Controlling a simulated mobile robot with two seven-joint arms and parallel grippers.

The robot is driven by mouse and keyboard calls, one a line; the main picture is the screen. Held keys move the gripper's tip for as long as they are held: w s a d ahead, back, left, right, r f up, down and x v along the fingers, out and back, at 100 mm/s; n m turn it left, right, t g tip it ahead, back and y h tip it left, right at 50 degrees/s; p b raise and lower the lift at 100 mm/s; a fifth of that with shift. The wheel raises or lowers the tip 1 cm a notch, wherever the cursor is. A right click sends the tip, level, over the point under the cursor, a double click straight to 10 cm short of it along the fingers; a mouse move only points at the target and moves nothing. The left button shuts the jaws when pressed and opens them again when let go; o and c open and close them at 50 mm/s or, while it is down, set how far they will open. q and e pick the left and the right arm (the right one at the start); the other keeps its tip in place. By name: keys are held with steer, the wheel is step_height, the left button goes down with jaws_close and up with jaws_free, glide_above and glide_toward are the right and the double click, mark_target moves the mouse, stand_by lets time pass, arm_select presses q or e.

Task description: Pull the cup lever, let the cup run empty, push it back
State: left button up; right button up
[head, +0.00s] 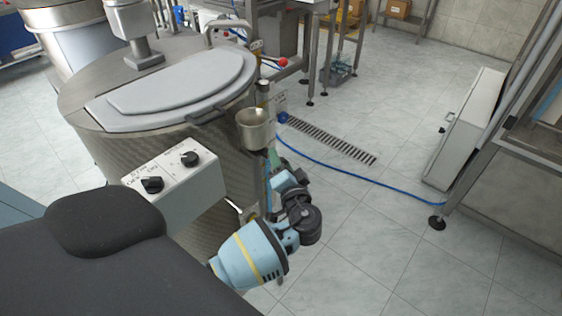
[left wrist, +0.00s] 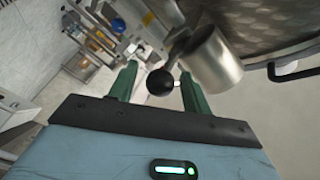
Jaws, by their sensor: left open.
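The metal cup (head: 254,130) is fixed to the side of the large round steel vessel, below its lid; its opening shows, but I cannot tell what is in it. In the left wrist view the cup (left wrist: 213,60) is tilted in the picture. The lever's black ball knob (left wrist: 160,82) appears between the two green fingers of my left gripper (left wrist: 158,80), which is open with gaps on both sides. In the head view my left gripper (head: 273,158) is just below and right of the cup, partly hidden. My right gripper is not in view.
The vessel has a grey lid (head: 185,80) and a control box (head: 170,175) with two black knobs, left of the gripper. A blue hose (head: 350,173) crosses the tiled floor near a drain grate (head: 330,140). The floor right of the arm is clear.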

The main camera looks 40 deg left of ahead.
arm_select(q)
jaws_close()
steer(key=d+b, duration=0.1)
steer(key=d, duration=0.2)
steer(key=shift+s+d, duration=0.1)
steer(key=shift+d, duration=0.3)
jaws_free()
stand_by(0.3)
steer(key=b+v, duration=0.1)
steer(key=v, duration=0.7)
